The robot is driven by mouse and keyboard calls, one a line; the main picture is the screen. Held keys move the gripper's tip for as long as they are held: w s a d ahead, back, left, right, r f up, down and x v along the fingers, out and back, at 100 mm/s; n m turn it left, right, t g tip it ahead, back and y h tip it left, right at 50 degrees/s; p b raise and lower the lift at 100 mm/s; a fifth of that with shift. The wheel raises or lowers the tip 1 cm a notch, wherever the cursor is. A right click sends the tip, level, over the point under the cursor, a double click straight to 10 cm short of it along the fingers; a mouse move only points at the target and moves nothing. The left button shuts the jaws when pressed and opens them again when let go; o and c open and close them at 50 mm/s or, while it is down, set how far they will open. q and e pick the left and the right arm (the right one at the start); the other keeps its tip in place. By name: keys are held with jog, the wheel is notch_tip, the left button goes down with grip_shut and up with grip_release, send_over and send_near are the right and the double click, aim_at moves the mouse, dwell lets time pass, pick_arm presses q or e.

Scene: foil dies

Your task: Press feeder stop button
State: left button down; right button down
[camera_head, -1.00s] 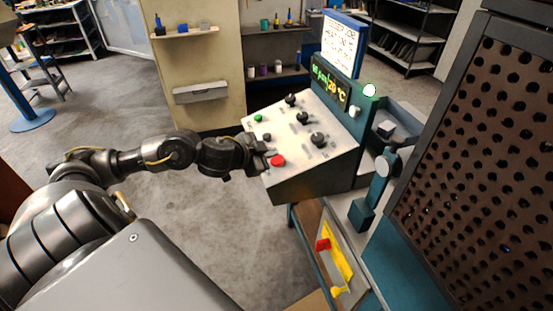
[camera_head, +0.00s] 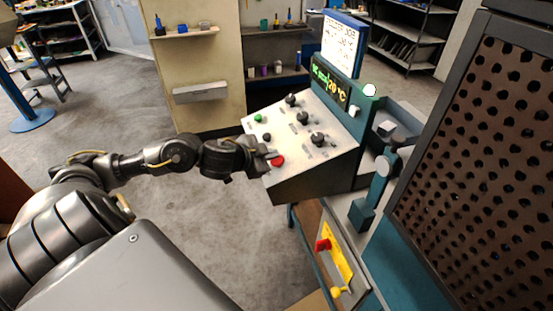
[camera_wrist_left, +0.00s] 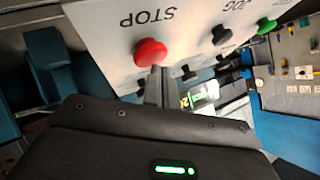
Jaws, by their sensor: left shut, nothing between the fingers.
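The red stop button (camera_head: 277,160) sits at the lower front edge of the sloped grey control panel (camera_head: 290,178). In the left wrist view the red button (camera_wrist_left: 150,52) is under the word STOP, which appears upside down. My left gripper (camera_head: 270,155) is shut and empty, its fingertips right at the button and partly covering it in the head view. In the left wrist view the closed fingers (camera_wrist_left: 160,75) end at the button's edge; I cannot tell whether they touch it. My right gripper is not in view.
The panel also carries a green button (camera_head: 258,118), a small black button (camera_head: 266,137) and black knobs (camera_head: 317,138). A lit display (camera_head: 330,85) stands behind. A perforated dark panel (camera_head: 480,160) is at right. Open floor lies left of the console.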

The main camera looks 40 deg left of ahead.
pick_arm(q)
jog(key=shift+w+d+f+b, duration=0.15)
jog(key=shift+f+b, duration=0.15)
jog(key=shift+f, duration=0.25)
dwell(0.6)
jog(key=shift+r, duration=0.1)
jog(key=shift+s+a+r+p, duration=0.15)
jog(key=shift+r+p, duration=0.3)
jog(key=shift+p, duration=0.05)
jog(key=shift+s+a+r+p, duration=0.1)
jog(key=shift+r+p, duration=0.3)
jog(key=shift+p, duration=0.1)
jog(key=r+p, duration=0.1)
jog(key=s+r+p, duration=0.1)
jog(key=r+p, duration=0.1)
jog(key=a+r+p, duration=0.1)
jog(key=shift+s+r+p, duration=0.15)
jog(key=shift+r+p, duration=0.2)
jog(key=shift+d, duration=0.1)
dwell(0.6)
